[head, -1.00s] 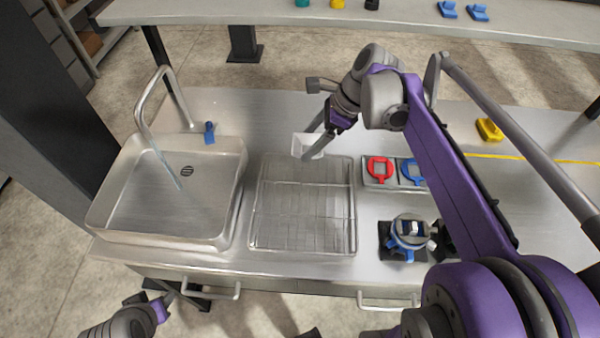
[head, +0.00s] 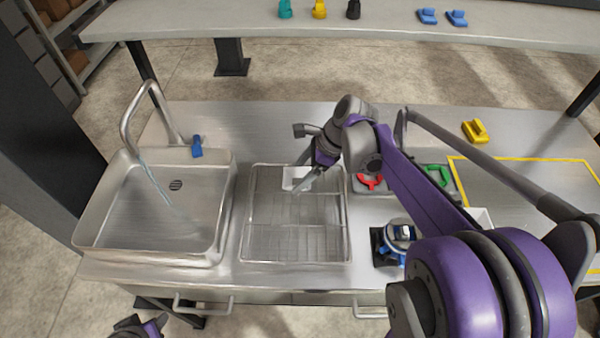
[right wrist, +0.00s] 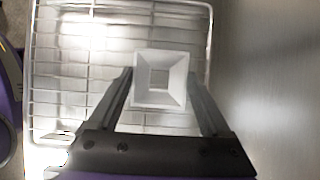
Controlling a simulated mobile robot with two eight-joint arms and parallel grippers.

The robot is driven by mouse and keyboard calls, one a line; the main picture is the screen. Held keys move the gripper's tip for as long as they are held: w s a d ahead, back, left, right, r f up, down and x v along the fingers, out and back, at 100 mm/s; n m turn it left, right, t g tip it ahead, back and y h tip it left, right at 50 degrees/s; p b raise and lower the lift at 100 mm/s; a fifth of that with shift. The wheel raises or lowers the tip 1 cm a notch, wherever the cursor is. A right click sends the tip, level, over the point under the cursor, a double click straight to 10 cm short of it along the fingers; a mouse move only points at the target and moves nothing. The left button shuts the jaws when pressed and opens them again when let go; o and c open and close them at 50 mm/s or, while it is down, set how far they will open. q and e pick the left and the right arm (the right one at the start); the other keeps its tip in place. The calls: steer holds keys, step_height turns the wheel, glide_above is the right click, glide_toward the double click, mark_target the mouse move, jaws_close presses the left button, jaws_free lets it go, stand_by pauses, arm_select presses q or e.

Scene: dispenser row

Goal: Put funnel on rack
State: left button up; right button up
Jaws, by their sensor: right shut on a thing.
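The white, square, hollow funnel (head: 293,177) is in my right gripper (head: 303,176), which is shut on it. In the right wrist view the funnel (right wrist: 160,80) sits between the two dark fingers of the gripper (right wrist: 163,88), its square opening facing the camera. The wire rack (head: 290,240) lies on the steel counter right of the sink. The funnel is over the rack's far part; I cannot tell whether it touches the wires. Part of my left arm (head: 140,328) shows at the bottom left edge, its jaw state unclear.
The sink (head: 110,245) with running tap is left of the rack. A blue item (head: 197,146) stands behind it. Right are a red piece (head: 369,181), a green piece (head: 437,174) and a blue-and-white device (head: 400,235). A yellow item (head: 474,131) is by a yellow-taped area.

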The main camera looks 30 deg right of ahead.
steer(key=o, duration=1.2)
steer(key=shift+r, duration=0.1)
steer(key=v, duration=1.2)
steer(key=shift+p, duration=0.4)
